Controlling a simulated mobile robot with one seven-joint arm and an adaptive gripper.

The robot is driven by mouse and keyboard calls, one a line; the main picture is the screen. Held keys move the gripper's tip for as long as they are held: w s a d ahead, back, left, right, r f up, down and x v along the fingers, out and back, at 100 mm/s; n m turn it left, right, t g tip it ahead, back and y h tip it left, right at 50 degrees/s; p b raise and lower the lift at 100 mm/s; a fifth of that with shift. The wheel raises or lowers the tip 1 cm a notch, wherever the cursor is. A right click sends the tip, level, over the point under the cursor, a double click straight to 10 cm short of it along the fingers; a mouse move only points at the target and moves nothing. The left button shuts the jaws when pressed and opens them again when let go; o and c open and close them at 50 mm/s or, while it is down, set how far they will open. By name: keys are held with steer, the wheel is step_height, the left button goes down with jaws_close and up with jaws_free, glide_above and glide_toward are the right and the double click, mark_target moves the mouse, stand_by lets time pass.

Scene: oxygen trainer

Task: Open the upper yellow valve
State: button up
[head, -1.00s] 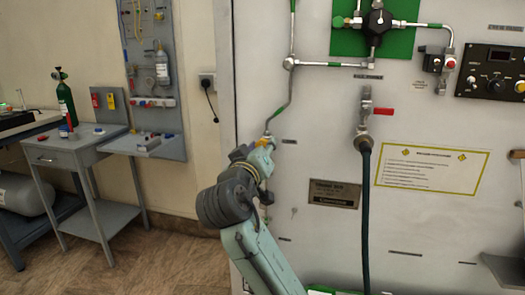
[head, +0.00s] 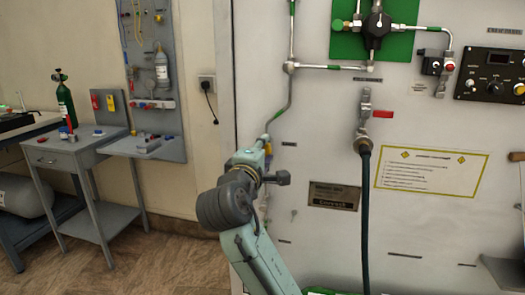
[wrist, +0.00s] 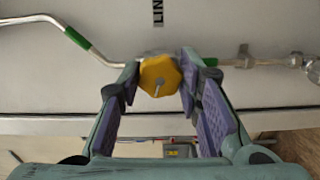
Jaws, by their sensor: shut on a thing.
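The yellow valve knob (wrist: 158,78) is faceted, with a pale pin at its middle, and sits on a pipe line close to the panel. My gripper (wrist: 160,66) has one finger on each side of the knob and is shut on it. In the head view, my arm's wrist (head: 243,168) is at the panel's left edge, below a pipe with a green band (head: 279,113). My arm hides most of the valve and my fingertips in that view.
The pale panel (head: 310,150) carries a red-handled valve (head: 383,115) with a dark hose (head: 366,210), and a black gauge box (head: 495,72). A grey side table (head: 65,152) stands at the left. Open floor (head: 165,260) lies between it and my arm.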

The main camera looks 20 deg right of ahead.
steer(key=n, duration=2.1)
steer(key=shift+n, duration=0.3)
stand_by(0.4)
steer(key=o, duration=1.1)
steer(key=shift+o, duration=0.2)
steer(key=v, duration=1.2)
